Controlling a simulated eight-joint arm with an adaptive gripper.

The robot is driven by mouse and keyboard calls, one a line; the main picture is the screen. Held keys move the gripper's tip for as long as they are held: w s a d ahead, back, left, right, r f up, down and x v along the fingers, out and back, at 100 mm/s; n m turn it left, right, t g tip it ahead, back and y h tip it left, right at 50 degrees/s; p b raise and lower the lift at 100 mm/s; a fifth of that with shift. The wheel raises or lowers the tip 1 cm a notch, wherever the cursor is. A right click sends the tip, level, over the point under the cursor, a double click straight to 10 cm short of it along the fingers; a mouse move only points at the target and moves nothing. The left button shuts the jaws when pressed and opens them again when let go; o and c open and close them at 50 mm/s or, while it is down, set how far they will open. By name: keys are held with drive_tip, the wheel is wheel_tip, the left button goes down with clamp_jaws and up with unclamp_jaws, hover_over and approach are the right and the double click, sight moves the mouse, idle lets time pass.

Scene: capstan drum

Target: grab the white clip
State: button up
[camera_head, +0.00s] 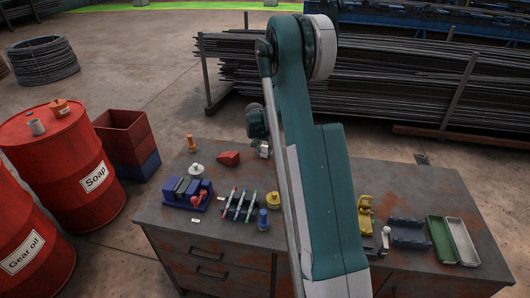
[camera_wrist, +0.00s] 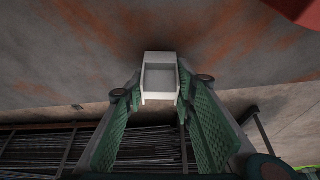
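The white clip (camera_wrist: 160,57) is a small pale block with a recessed grey face. It is centred in the wrist view, against the rust-stained tabletop. In the head view the white clip (camera_head: 264,150) shows at the back of the table, partly hidden by my arm. My gripper (camera_wrist: 160,88) is open, with one green ribbed finger on each side of the clip. The fingertips are close to the clip's sides; whether they touch it I cannot tell. In the head view my gripper is mostly hidden behind my arm.
A red wedge (camera_head: 229,158) lies left of the clip; a red edge shows at the wrist view's top right (camera_wrist: 299,9). A blue vise (camera_head: 183,192), several pens and a yellow round weight (camera_head: 273,200) stand nearer the front. A green tray (camera_head: 441,240) is at the right.

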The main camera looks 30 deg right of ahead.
sight(265, 146)
drive_tip(key=shift+c, duration=0.8)
drive_tip(key=shift+r+p, duration=0.45)
drive_tip(key=shift+r, duration=4.55)
